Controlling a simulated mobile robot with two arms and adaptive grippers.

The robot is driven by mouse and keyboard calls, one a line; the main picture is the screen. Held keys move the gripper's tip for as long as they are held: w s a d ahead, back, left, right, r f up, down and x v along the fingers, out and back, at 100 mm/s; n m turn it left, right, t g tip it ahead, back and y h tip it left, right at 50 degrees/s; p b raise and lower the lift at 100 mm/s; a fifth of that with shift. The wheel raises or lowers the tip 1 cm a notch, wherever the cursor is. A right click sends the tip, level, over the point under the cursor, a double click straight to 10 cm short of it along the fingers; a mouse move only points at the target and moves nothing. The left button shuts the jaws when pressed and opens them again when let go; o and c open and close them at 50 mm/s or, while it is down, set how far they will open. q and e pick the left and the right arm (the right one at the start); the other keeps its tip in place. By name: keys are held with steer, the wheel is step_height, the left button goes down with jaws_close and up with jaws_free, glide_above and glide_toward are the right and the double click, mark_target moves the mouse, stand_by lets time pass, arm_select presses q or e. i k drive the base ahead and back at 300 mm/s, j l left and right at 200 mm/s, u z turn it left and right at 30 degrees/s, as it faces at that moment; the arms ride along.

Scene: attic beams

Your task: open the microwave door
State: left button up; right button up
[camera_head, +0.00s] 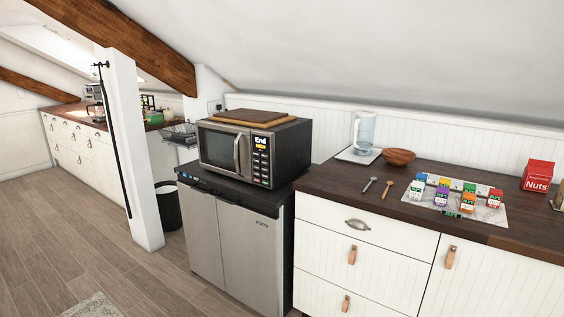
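The microwave (255,148) stands on top of a steel under-counter fridge in the camera_head view. It has a dark body and a steel front. Its door (220,149) looks shut, with a dark window and a vertical handle (236,152) toward the right side of the door. A control panel (262,158) with a lit display reading "End" and several buttons is at the right of the front. Neither of my grippers is in this view.
A wooden board (250,117) lies on the microwave. The two-door fridge (236,240) is below it. A white post (130,150) and a dark bin (167,206) stand to the left. The counter (330,184) with small cartons is to the right. The wooden floor (110,260) in front is largely clear.

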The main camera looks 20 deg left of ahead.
mark_target(242, 171)
steer(key=i+j, duration=0.15)
steer(key=i, duration=0.3)
steer(key=i+j+u, duration=0.1)
steer(key=i, duration=0.4)
steer(key=i+j, duration=0.2)
steer(key=i, duration=0.25)
steer(key=u, duration=0.05)
